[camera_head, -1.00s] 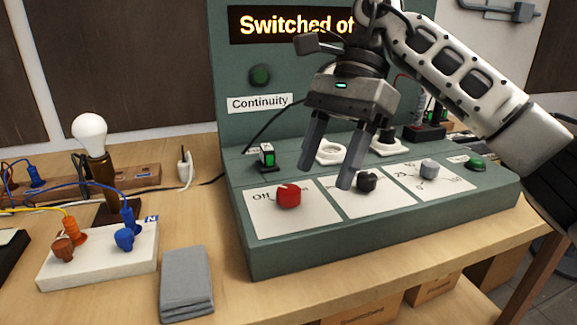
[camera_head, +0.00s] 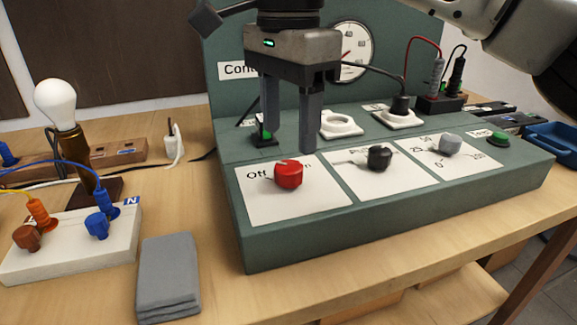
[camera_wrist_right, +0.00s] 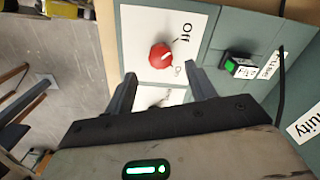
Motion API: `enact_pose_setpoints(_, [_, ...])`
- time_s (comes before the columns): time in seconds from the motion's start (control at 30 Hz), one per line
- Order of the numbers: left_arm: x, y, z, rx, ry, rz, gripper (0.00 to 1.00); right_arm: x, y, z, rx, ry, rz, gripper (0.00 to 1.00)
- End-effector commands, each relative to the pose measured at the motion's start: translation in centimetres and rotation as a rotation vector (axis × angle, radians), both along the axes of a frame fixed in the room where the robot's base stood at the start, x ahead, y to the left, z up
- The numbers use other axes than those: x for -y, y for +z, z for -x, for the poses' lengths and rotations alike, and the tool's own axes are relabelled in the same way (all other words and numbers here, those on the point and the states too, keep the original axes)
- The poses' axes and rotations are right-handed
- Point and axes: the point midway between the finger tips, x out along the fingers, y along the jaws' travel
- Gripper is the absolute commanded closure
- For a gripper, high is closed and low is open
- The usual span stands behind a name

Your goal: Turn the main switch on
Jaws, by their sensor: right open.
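The main switch is a red knob (camera_head: 288,174) on a white plate (camera_head: 310,205) marked Off at left and On at right, on the sloped front of the green test panel (camera_head: 400,215). The knob also shows in the right wrist view (camera_wrist_right: 160,55), with a pale mark whose exact direction I cannot tell. My right gripper (camera_head: 289,140) points down just above and behind the knob. Its fingers are apart with nothing between them; they also show in the right wrist view (camera_wrist_right: 160,78), with the knob beyond the gap. My left gripper is not in view.
A black knob (camera_head: 379,158), a grey knob (camera_head: 450,144) and a green button (camera_head: 498,139) sit right of the switch. A green-lit rocker switch (camera_head: 263,134) and a white socket (camera_head: 341,124) stand behind. A lamp bulb (camera_head: 55,103) and grey folded cloth (camera_head: 168,275) are at left.

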Motion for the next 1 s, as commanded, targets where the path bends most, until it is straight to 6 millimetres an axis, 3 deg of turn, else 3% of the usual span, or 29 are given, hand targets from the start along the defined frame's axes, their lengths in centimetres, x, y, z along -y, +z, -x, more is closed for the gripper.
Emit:
enact_pose_setpoints(0.1, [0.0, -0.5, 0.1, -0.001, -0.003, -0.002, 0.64, 0.0, -2.6, 0.0, -0.002, -0.001, 0.001, 0.45])
enact_pose_setpoints(0.3, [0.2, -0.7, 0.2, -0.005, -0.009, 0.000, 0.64, 0.0, -4.9, 0.0, -0.001, 0.000, 0.000, 0.45])
enact_pose_setpoints(0.7, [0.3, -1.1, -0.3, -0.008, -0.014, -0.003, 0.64, 0.0, -5.6, 0.0, 0.000, -0.001, 0.000, 0.45])
enact_pose_setpoints(0.87, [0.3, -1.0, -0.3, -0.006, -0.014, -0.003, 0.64, 0.0, -5.6, 0.0, 0.000, 0.000, 0.000, 0.86])
enact_pose_setpoints(1.0, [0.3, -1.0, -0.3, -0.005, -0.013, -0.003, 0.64, 0.0, -5.6, 0.0, 0.000, -0.001, 0.000, 0.89])
